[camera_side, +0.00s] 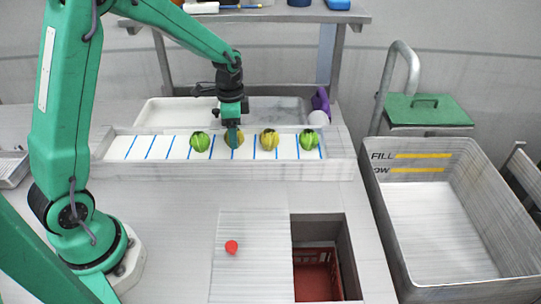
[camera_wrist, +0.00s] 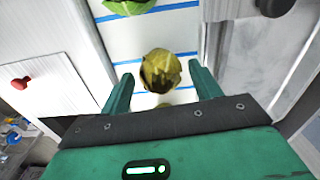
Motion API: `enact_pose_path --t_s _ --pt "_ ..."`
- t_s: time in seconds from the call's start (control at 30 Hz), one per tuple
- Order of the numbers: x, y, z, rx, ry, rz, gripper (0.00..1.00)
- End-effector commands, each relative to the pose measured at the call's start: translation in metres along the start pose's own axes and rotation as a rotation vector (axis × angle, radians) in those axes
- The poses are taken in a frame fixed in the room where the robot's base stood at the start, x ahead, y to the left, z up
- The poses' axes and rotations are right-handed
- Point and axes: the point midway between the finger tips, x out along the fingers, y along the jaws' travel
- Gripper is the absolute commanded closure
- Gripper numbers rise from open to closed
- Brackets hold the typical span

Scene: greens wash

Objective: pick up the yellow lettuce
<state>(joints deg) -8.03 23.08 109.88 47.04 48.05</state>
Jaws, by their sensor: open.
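A yellow lettuce (camera_side: 240,138) sits in the long tray on the bench, partly hidden behind my gripper (camera_side: 233,137). It also shows in the wrist view (camera_wrist: 160,71), between my two open fingers (camera_wrist: 160,70), with a gap on either side. My gripper points down over it, and I cannot tell whether it touches the leaves. A second yellow lettuce (camera_side: 270,140) sits just right of it in the side view. A green lettuce (camera_side: 200,142) stands to the left and another green one (camera_side: 310,140) at the right end.
The shallow tray (camera_side: 130,172) has blue divider lines. Behind it are a white basin (camera_side: 165,112), a purple item (camera_side: 321,101) and a white ball (camera_side: 318,118). A panel with a red knob (camera_side: 231,247) lies beside a square opening (camera_side: 318,270). A large grey bin (camera_side: 440,230) stands right.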

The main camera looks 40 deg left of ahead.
Motion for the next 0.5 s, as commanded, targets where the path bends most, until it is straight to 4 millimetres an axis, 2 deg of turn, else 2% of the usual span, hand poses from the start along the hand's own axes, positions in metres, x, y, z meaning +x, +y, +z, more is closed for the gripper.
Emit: enact_pose_path --t_s 0.2,0.5 --pt "0.020 0.001 0.000 0.000 -0.001 0.001 0.37" --pt "0.021 0.001 0.000 0.000 0.000 0.000 0.37"
